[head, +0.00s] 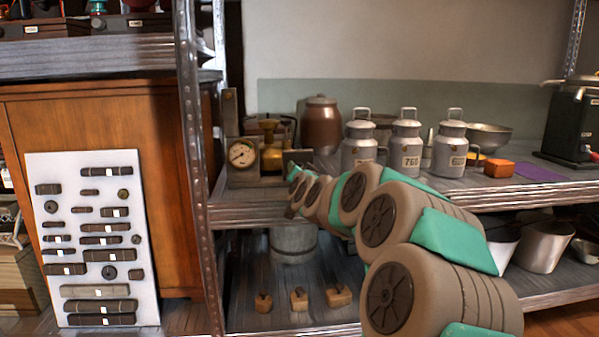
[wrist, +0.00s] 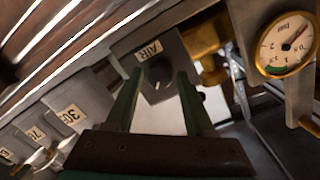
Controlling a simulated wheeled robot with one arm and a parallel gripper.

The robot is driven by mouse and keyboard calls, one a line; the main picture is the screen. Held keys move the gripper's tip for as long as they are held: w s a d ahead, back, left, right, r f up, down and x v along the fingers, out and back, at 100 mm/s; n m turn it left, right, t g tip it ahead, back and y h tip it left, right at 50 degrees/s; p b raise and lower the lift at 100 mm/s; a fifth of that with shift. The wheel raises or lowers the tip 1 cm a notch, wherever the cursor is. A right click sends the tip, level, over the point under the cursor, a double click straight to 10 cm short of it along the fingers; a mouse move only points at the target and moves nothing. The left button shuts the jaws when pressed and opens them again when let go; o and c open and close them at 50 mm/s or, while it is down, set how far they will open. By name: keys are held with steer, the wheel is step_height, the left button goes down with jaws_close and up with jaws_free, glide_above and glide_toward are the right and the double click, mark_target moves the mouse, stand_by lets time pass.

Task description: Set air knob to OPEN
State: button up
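The air knob (wrist: 158,79) is a dark round knob with a small pale mark on its lower edge in the wrist view. It sits on a grey box beside a tilted "AIR" label (wrist: 149,50); I cannot read an OPEN mark. My gripper (wrist: 160,74) is open, with its two green fingers apart on either side of the knob. A gap shows beside the fingers, and I cannot tell whether either touches it. In the head view my arm reaches to the shelf near the gauge, and the knob is hidden or too small to tell.
A round gauge (head: 242,153) and a brass fitting (head: 271,158) stand just left of my arm's end. Several grey milk cans, including one marked 760 (head: 406,145), stand close to its right. A metal post (head: 190,150) rises at the left.

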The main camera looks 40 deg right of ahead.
steer(key=shift+o, duration=0.8)
steer(key=v, duration=0.7)
steer(key=shift+s+a, duration=0.2)
steer(key=shift+s, duration=0.2)
